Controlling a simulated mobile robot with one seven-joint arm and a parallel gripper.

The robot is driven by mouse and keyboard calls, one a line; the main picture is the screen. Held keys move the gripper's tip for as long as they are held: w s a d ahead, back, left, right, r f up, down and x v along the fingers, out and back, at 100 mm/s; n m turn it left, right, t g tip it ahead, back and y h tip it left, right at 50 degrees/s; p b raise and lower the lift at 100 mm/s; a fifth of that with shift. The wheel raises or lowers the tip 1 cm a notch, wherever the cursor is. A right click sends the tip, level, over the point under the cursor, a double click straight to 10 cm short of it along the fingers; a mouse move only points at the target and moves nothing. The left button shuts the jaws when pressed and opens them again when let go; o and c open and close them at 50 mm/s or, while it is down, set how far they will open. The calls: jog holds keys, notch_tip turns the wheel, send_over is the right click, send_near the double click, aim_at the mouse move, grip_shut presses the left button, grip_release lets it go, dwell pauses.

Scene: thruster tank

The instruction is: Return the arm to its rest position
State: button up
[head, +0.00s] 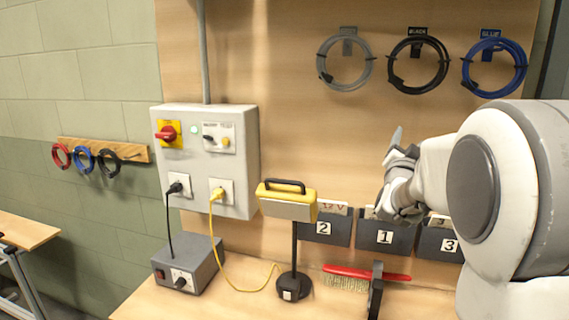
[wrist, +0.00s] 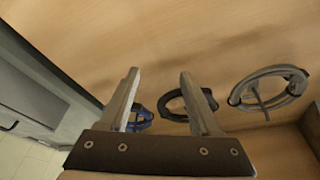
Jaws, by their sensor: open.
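My gripper (head: 397,140) is raised in front of the wooden back panel in the head view, above the numbered bins and below the hanging cable coils. My arm reaches in from the right edge. In the wrist view my gripper (wrist: 158,95) has its two fingers apart with nothing between them. Behind the fingers hang a blue coil (wrist: 142,118), a black coil (wrist: 174,104) and a grey coil (wrist: 270,87), apart from the gripper as far as I can tell.
A grey control box (head: 240,150) with a red switch is on the panel. Below are a yellow-topped lamp (head: 288,198), a grey power unit (head: 188,268), a red brush (head: 366,273) and bins, with bin 1 (head: 385,238) under my gripper. Free panel lies left of my gripper.

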jog(key=s+a+f+n+g+y, duration=0.3)
jog(key=s+a+y, duration=0.1)
jog(key=s+a, duration=0.25)
jog(key=s+a+f+n+g+y, duration=0.2)
jog(key=s+a+f+n+y, duration=0.25)
jog(key=s, duration=0.25)
jog(key=s+a+f+n+g, duration=0.1)
jog(key=s+f+g, duration=0.3)
jog(key=s, duration=0.7)
jog(key=s+a+f+n+g, duration=0.2)
jog(key=s+f+g, duration=0.2)
jog(key=s, duration=0.8)
jog(key=shift+s+a+f+y, duration=0.25)
jog(key=shift+a+f+y, duration=0.15)
jog(key=shift+f, duration=0.2)
jog(key=shift+n, duration=0.25)
